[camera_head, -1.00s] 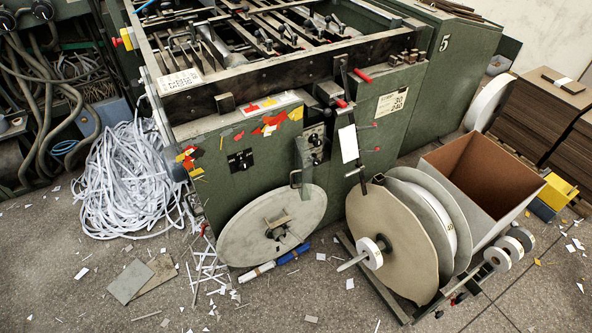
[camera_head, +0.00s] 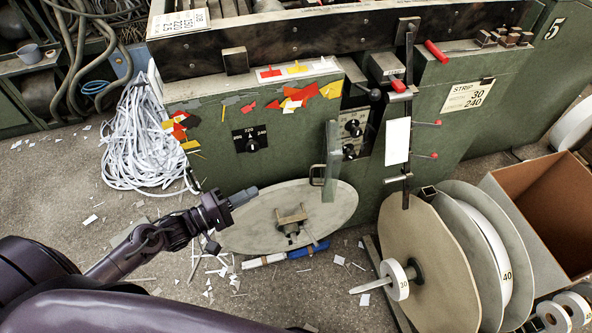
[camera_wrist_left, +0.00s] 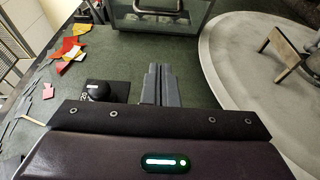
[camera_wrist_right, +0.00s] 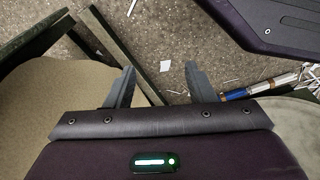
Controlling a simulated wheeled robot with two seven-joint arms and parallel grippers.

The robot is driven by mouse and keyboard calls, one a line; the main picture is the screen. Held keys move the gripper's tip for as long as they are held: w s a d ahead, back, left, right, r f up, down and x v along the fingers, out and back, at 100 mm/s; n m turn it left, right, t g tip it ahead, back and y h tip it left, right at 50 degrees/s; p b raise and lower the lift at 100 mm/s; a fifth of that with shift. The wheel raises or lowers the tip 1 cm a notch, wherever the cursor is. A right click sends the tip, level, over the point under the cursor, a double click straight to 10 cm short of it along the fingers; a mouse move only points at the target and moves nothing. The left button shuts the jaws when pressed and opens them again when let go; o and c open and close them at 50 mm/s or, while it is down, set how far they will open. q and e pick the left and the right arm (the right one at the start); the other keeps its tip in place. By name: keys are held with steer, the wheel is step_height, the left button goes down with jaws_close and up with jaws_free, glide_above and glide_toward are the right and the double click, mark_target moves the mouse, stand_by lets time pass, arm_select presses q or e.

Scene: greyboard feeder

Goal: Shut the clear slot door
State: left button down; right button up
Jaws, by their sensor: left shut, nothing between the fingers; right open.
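In the left wrist view the pane (camera_wrist_left: 165,18) spans the top, beyond my fingertips. My left gripper (camera_head: 255,190) is shut and empty, left of the door and slightly lower, apart from it. My right gripper (camera_wrist_right: 160,68) shows only in its own wrist view, open and empty, low beside a tan disc. The slot itself is not clearly seen.
A dial (camera_head: 250,140) is left of the door. A red-handled lever bar (camera_head: 404,150) rises to its right.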

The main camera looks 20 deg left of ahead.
arm_select(q)
steer(key=s+d+b+x, duration=0.1)
steer(key=s+d+x, duration=0.1)
steer(key=x, duration=1)
steer(key=shift+w+d, duration=0.2)
steer(key=shift+d, duration=0.15)
arm_select(e)
steer(key=r, duration=0.1)
steer(key=w+a+r, duration=0.1)
steer(key=r, duration=0.1)
steer(key=shift+w+a+r, duration=0.1)
steer(key=shift+w+a, duration=0.05)
steer(key=shift+w, duration=0.1)
arm_select(q)
steer(key=shift+r, duration=0.1)
